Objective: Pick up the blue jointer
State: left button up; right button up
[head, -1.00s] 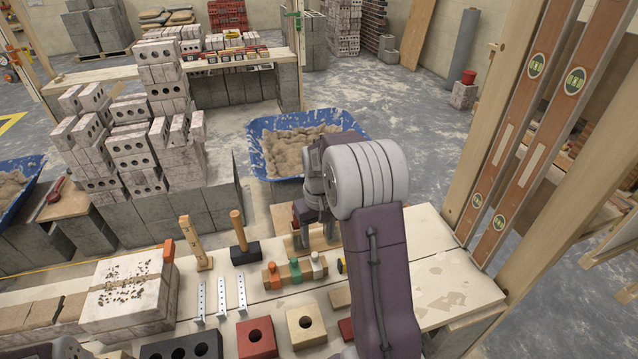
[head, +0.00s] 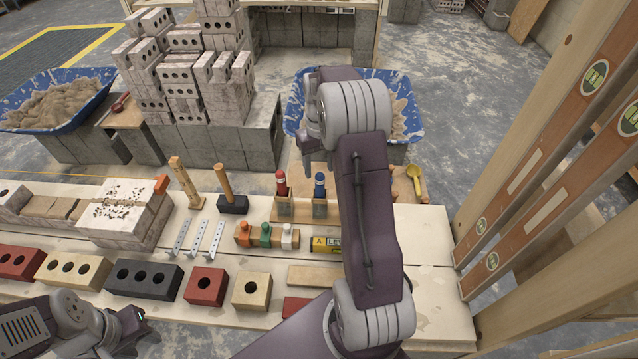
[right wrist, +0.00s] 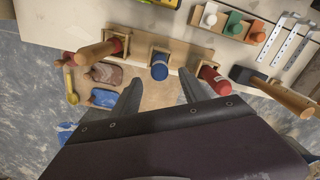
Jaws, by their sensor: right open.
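The blue jointer (head: 319,185) stands upright in a wooden rack (head: 290,212), handle up, right of a red-handled tool (head: 281,184). In the right wrist view the blue jointer (right wrist: 160,68) shows between and beyond my fingertips, with the red-handled tool (right wrist: 212,78) to its right and a wooden-handled tool (right wrist: 98,52) to its left. My right gripper (head: 307,162) is open and empty, above and close to the rack; its fingers also show in the right wrist view (right wrist: 160,92). My left gripper (head: 135,322) is at the lower left, away from the rack; its jaws are unclear.
A block with orange, green and white pegs (head: 265,235), a yellow level (head: 326,244) and a hammer (head: 229,190) are near the rack. Bricks (head: 205,287) line the front. A blue mortar tub (head: 405,110) stands behind. Tall levels (head: 560,140) lean at the right.

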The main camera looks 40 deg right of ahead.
aim_at(320, 187)
jog(key=shift+a+f, duration=0.15)
jog(key=shift+f, duration=0.15)
jog(key=shift+s+a+f+b, duration=0.1)
jog(key=shift+s+f+b, duration=0.15)
jog(key=shift+f, duration=0.3)
jog(key=shift+s+a+f+b, duration=0.1)
jog(key=shift+s+f+b, duration=0.1)
jog(key=shift+f, duration=0.3)
jog(key=shift+w+d+f, duration=0.15)
jog(key=shift+w+f, duration=0.05)
jog(key=shift+f, duration=0.4)
notch_tip(320, 187, down, 5)
jog(key=shift+d+r+b, duration=0.1)
jog(key=shift+b, duration=0.4)
grip_shut()
